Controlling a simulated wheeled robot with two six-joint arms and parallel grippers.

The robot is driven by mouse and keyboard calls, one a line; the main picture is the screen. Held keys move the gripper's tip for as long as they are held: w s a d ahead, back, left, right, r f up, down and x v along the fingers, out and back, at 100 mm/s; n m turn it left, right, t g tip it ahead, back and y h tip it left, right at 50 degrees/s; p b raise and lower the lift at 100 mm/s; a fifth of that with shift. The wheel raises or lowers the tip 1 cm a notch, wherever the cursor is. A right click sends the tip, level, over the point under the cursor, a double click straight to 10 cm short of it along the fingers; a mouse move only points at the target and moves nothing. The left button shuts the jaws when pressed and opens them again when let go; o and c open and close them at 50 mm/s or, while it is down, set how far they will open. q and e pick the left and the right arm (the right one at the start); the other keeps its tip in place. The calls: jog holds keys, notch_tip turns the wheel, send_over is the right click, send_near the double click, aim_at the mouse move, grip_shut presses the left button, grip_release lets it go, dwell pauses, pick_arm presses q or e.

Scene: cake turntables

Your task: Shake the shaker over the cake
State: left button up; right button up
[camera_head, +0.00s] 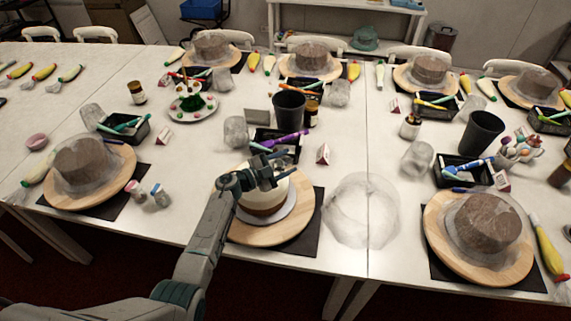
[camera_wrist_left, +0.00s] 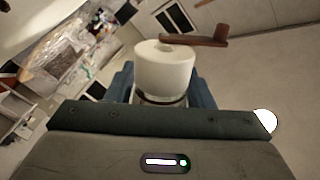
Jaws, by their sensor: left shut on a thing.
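A round cake (camera_head: 267,207), pale on top with a brown lower band, stands on a grey board on a wooden turntable (camera_head: 268,236) at the front middle of the table. My left gripper (camera_head: 275,172) is above the cake and hides part of its top. It is shut on a pale cylindrical thing, apparently the shaker (camera_wrist_left: 165,72), seen between the blue fingers in the left wrist view. The head view does not show the shaker clearly. Two small capped jars (camera_head: 148,194) stand on the table to the left. My right gripper is in neither view.
Covered brown cakes on turntables stand left (camera_head: 86,158) and right (camera_head: 487,224). A black cup (camera_head: 289,108) and a black tray (camera_head: 276,143) with tools are behind the middle cake. A crumpled clear wrap (camera_head: 361,212) lies to its right.

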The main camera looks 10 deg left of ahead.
pick_arm(q)
jog(key=shift+w+r+n+p, duration=0.15)
jog(key=shift+n+p, duration=0.15)
jog(key=shift+p, duration=0.05)
jog(key=shift+s+d+r, duration=0.2)
jog(key=shift+s+r, duration=0.2)
jog(key=shift+r, duration=0.05)
jog(key=shift+w+a+f+b, duration=0.3)
jog(key=shift+f+b, duration=0.3)
jog(key=shift+b, duration=0.2)
jog(key=shift+w+a+f+m+b, duration=0.1)
jog(key=shift+w+f+m+b, duration=0.4)
jog(key=shift+m+b, duration=0.45)
jog(key=shift+w+a+r+m+b, duration=0.15)
jog(key=shift+w+m+b, duration=0.25)
jog(key=shift+b, duration=0.15)
jog(key=shift+r, duration=0.15)
